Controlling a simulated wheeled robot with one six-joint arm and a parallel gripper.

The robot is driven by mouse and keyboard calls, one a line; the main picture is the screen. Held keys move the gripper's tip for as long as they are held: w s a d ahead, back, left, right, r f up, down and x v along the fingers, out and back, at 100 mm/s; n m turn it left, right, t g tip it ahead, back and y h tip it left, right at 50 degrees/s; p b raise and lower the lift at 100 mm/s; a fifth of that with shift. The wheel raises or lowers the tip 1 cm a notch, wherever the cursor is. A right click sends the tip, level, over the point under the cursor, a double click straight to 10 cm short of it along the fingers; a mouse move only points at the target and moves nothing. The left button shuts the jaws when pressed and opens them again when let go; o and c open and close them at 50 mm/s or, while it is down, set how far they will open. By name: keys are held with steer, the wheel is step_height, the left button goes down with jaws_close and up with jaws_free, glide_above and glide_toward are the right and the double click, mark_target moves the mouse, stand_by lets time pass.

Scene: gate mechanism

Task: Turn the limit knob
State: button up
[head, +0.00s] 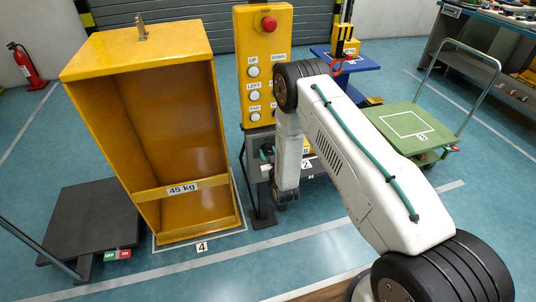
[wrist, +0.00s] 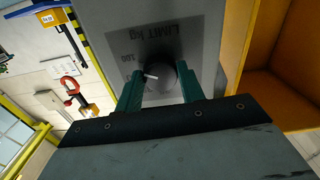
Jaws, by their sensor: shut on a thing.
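The limit knob (wrist: 160,79) is a dark round knob with a white pointer line, on a grey panel (wrist: 205,25) marked "LIMIT kg" and "100". The pointer tilts toward the left in the wrist view. My gripper (wrist: 161,86) has its two teal fingers on either side of the knob, shut on it. In the head view the knob is hidden behind my arm and the gripper is mostly out of sight.
A yellow button box (head: 264,90) with a red stop button stands above the grey stand. A yellow open cabinet (head: 150,50) marked "45 kg" is close on its left. A green cart (head: 405,128) is at right; a black platform (head: 92,222) is at left.

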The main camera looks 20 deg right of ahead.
steer(key=n, duration=0.5)
steer(key=shift+n, duration=0.3)
steer(key=n, duration=0.6)
steer(key=shift+d, duration=0.1)
steer(key=n, duration=0.5)
steer(key=shift+r+n, duration=0.1)
steer(key=shift+n, duration=0.3)
steer(key=n, duration=0.5)
steer(key=shift+n, duration=0.3)
steer(key=o, duration=1)
steer(key=shift+c, duration=0.2)
steer(key=s, duration=0.8)
